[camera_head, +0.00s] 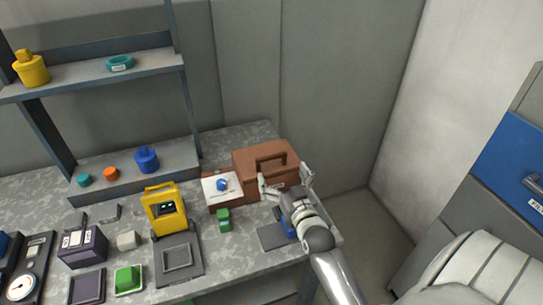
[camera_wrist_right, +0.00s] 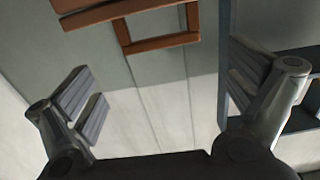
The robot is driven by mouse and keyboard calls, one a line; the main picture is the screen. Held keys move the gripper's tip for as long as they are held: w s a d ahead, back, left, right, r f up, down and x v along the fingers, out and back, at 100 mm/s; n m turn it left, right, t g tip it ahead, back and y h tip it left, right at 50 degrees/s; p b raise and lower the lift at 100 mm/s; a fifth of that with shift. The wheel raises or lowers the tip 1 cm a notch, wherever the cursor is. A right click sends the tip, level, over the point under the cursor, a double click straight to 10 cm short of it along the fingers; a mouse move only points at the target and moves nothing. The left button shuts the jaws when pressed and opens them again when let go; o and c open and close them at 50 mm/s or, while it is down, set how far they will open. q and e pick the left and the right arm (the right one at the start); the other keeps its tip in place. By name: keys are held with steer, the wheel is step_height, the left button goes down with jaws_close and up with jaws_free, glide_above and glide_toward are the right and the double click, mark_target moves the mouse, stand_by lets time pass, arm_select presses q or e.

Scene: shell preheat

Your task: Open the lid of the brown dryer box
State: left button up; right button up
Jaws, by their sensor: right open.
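The brown dryer box (camera_head: 246,170) stands at the back right of the table. Its lid looks shut, with a raised brown handle (camera_head: 270,157) on it. My right gripper (camera_head: 286,184) is at the front of the box, fingers spread and empty, covering part of its front. In the right wrist view, the open fingers (camera_wrist_right: 168,92) show with a brown strip and the frame-shaped handle (camera_wrist_right: 160,43) beyond them at the top. The handle is not between the finger pads, and I cannot tell whether a finger touches the box. My left gripper is not in view.
Left of the box are a smaller brown box with a white top (camera_head: 212,188) and blue knob, a green item (camera_head: 223,220) and a yellow device (camera_head: 165,210). A dark pad (camera_head: 272,237) lies at the table's front right. A grey wall is behind.

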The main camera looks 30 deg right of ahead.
mark_target(272, 158)
steer(key=p+x, duration=0.1)
steer(key=x, duration=0.7)
steer(key=shift+w, duration=0.3)
